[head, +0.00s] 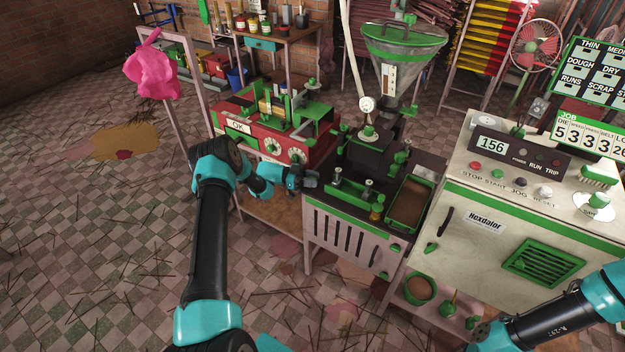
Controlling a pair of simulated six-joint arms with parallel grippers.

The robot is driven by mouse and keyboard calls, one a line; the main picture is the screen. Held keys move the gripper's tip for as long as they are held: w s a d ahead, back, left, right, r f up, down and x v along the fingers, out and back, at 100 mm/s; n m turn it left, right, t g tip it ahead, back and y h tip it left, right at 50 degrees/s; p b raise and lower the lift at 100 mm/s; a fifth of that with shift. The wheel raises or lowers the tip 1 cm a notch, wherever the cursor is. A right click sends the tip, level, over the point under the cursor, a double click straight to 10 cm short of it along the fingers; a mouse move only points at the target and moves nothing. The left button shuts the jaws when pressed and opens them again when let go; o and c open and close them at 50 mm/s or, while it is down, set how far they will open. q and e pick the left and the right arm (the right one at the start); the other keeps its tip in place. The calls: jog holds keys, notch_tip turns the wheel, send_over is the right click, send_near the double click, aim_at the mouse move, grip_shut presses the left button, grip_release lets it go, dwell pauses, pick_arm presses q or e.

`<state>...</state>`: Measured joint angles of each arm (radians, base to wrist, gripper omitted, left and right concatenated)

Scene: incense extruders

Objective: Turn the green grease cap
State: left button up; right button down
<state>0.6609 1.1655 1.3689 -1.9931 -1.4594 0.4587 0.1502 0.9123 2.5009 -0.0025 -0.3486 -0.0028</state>
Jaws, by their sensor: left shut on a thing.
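My left arm reaches in from the left, and its gripper (311,181) is at the left end of the dark extruder (362,158). The jaws are shut on a small part there, mostly hidden by the fingers. A small green piece (296,159) shows just above the gripper; I take it for the green grease cap, but it is too small to be sure. Of my right arm only teal and black links show at the lower right; its gripper is not seen.
A red machine (268,130) stands close behind my left gripper. A metal hopper (402,62) rises above the extruder. A brown-filled green tray (408,203) is at its right. The white control cabinet (472,237) stands further right.

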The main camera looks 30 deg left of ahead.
pick_arm(q)
jog(key=shift+m+g, duration=0.5)
jog(key=shift+g, duration=0.4)
jog(key=shift+h, duration=0.3)
jog(key=o, duration=0.9)
jog(key=v, duration=1.7)
jog(key=shift+a+r, duration=0.15)
jog(key=shift+a, duration=0.05)
